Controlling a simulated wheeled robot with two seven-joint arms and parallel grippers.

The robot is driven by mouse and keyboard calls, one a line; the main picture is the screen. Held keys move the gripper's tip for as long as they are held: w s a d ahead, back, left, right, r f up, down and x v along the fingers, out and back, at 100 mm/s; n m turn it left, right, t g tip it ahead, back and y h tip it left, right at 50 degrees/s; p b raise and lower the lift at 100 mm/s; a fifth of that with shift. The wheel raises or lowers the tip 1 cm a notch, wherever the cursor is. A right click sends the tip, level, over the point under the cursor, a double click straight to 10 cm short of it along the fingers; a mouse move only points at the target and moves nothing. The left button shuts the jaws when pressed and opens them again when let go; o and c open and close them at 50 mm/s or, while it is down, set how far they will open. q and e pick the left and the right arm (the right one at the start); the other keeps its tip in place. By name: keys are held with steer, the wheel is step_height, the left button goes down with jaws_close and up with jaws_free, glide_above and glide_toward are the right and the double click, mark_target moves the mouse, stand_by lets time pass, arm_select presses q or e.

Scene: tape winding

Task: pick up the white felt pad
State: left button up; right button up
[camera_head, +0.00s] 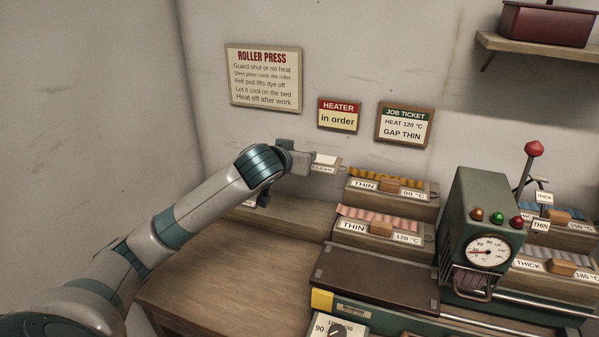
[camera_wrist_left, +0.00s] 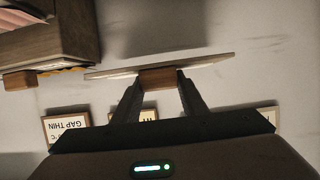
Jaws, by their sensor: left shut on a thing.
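My left gripper (camera_head: 308,161) reaches in from the left to the back wall. In the left wrist view, the gripper (camera_wrist_left: 158,82) is shut on a small brown wooden grip. The grip is joined to a thin, flat, pale plate, which I take to be the white felt pad (camera_wrist_left: 212,61), seen nearly edge-on. In the head view a small white piece (camera_head: 326,159) shows just right of the fingers, above a "CLEAN" label (camera_head: 322,169). The gripper partly hides it, and I cannot tell whether it touches anything below. My right gripper is not in view.
Labelled sample trays with wooden handles, THIN 90 (camera_head: 391,196) and THIN 120 (camera_head: 383,230), stand right of the gripper. The green roller press (camera_head: 482,200) with gauge and red-knobbed lever stands further right. The wooden bench (camera_head: 235,268) at front left is clear.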

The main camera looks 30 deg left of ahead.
arm_select(q)
steer(key=shift+r, duration=0.5)
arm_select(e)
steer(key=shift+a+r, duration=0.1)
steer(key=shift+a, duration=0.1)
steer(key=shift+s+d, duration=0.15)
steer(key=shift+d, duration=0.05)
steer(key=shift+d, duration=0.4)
arm_select(q)
steer(key=shift+s+f, duration=0.1)
steer(key=shift+s, duration=0.05)
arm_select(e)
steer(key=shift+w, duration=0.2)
